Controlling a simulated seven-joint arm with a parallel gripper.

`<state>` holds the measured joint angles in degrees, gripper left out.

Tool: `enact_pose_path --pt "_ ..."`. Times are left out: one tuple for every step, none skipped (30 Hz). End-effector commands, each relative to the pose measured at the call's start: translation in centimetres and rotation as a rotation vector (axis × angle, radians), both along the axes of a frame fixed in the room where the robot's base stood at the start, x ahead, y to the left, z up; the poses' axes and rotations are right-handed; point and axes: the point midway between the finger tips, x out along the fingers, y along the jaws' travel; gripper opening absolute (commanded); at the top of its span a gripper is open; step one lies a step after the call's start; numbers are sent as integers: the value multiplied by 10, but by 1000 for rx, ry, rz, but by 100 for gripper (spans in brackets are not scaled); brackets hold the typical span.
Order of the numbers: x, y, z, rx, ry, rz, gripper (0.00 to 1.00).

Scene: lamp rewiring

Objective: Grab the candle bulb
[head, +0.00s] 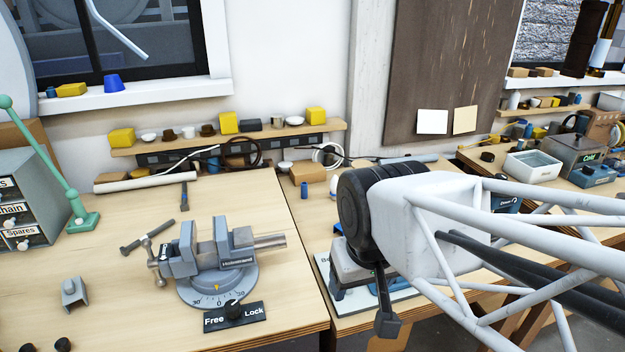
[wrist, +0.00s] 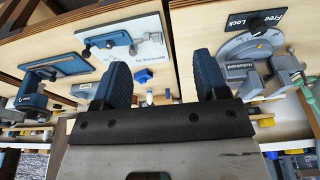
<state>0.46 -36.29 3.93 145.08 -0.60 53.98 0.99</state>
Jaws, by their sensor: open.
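A small pale, rounded object that looks like the candle bulb (head: 333,186) stands towards the back of the right-hand bench in the head view, just left of my arm. It seems to show in the wrist view as a small white upright shape (wrist: 149,97), between the lines of my fingers but farther off; it is too small to be sure. My gripper (wrist: 161,80) is open, with nothing between its two dark blue fingers. In the head view my wrist hides most of it, and only a dark finger part (head: 388,322) shows, above the bench front.
A grey vise (head: 215,255) with a Free/Lock plate stands on the left bench. A small blue cylinder (head: 304,190) stands left of the pale object. A board with grey and blue fixtures (head: 350,275) lies under my wrist. A blue block (wrist: 143,76) shows in the wrist view.

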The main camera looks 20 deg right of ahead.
Motion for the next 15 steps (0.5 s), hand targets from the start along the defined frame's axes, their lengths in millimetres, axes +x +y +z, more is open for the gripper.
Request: enact_pose_path --pt "0 0 0 0 0 0 67" --pt "0 0 0 0 0 0 67" --pt "0 0 0 0 0 0 67" --pt "0 0 0 0 0 0 67" --pt "0 0 0 0 0 0 67" --pt "0 0 0 0 0 0 67" --pt "0 0 0 0 0 0 67" --pt "0 0 0 1 0 -1 67" --pt "1 0 0 3 1 -2 67" --pt "2 0 0 4 3 -5 67" --pt "3 0 0 7 4 -9 67" --pt "5 0 1 13 7 -15 67" --pt "6 1 1 19 8 -21 67" --pt "9 1 2 26 11 -29 67" --pt "12 1 2 37 17 -42 67"
